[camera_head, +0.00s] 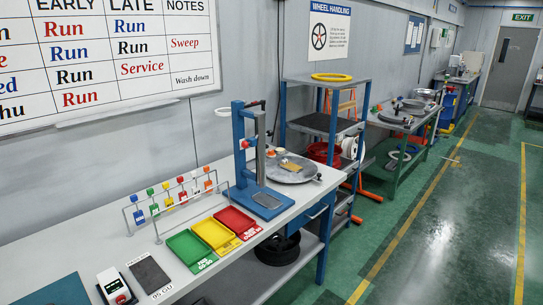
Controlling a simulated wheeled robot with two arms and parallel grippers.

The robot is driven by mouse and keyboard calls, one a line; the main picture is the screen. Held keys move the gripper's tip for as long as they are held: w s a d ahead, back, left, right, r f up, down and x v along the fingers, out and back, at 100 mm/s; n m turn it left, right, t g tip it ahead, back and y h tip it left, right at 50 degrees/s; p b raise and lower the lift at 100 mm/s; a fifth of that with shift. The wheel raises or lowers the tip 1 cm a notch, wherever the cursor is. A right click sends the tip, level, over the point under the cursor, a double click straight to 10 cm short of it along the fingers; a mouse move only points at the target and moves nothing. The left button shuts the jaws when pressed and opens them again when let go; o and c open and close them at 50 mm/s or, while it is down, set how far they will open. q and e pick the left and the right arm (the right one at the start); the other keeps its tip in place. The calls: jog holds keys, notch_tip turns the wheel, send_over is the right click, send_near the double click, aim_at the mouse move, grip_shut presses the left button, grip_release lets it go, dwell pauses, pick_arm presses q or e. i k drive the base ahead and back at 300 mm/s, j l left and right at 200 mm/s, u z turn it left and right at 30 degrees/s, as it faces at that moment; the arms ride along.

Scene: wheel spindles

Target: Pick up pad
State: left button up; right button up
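A dark grey flat pad (150,274) lies on the workbench near its front edge, with a printed label along its near side. A dark teal flat mat (55,291) lies farther left, cut off by the bottom edge of the view. I cannot tell which of these is the task's pad. A small yellowish-brown piece (289,166) lies on the round grey plate (291,170) at the bench's far end. Neither of my grippers is in view.
A white and dark handheld device (115,287) stands beside the grey pad. Green (191,249), yellow (216,235) and red (238,222) trays lie to its right. A blue upright stand (248,160) and a tag rack (175,200) are behind. The floor at right is clear.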

aim_at(270, 154)
jog(key=i+l+z, duration=0.3)
jog(key=i+l, duration=0.15)
jog(key=i+l+z, duration=0.25)
jog(key=i, duration=0.4)
jog(key=i+l+z, duration=0.3)
jog(key=i, duration=0.25)
jog(key=i+z, duration=0.3)
jog(key=i, duration=0.3)
jog(key=i+u, duration=0.25)
jog(key=i, duration=0.15)
jog(key=i+l+u, duration=0.2)
jog(key=i, duration=0.2)
jog(key=i+l+u, duration=0.25)
jog(key=i, duration=0.15)
jog(key=j, duration=0.1)
